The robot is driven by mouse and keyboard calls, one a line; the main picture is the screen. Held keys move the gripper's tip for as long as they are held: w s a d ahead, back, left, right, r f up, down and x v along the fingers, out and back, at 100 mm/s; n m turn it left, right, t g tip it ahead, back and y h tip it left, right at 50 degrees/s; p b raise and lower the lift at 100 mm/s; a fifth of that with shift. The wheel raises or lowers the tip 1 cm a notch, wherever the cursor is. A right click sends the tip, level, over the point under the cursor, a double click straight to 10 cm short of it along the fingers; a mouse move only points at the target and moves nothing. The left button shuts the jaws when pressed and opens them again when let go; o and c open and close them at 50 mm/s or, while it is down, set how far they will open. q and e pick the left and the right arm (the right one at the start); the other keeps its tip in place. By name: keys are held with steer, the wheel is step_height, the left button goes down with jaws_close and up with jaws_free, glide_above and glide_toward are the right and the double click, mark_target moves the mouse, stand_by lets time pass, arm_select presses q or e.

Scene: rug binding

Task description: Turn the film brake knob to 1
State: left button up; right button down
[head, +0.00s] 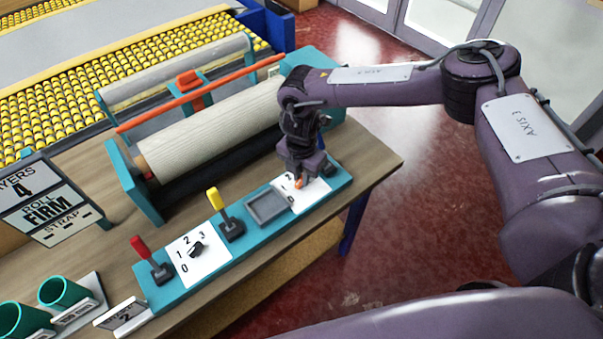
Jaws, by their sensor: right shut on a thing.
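A teal control strip (142,275) runs along the front of the wooden bench. My right gripper (300,180) points down over the white dial plate (314,193) at the strip's right end. It is shut on the knob there, which it mostly hides; a bit of orange shows at the fingertips. A 0 is visible on that plate, but the knob's setting cannot be read. A second, black knob (196,249) sits on a white plate marked 0, 1, 2, 3 farther left, with no gripper near it. No film brake label is readable. My left gripper is not in view.
A red lever (140,247), a yellow lever (214,199) and a grey tray (267,207) stand on the strip. A pale roll (210,132) lies behind it. A sign (46,203) reads 4, ROLL FIRM. Green cups (62,293) stand at front left.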

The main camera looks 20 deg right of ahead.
steer(key=m+p, duration=0.2)
steer(key=m, duration=0.3)
steer(key=shift+s+r+p, duration=0.1)
steer(key=shift+r+p, duration=0.05)
steer(key=shift+p, duration=0.15)
steer(key=shift+m+p, duration=1.45)
steer(key=shift+m, duration=0.75)
steer(key=c, duration=1.4)
jaws_free()
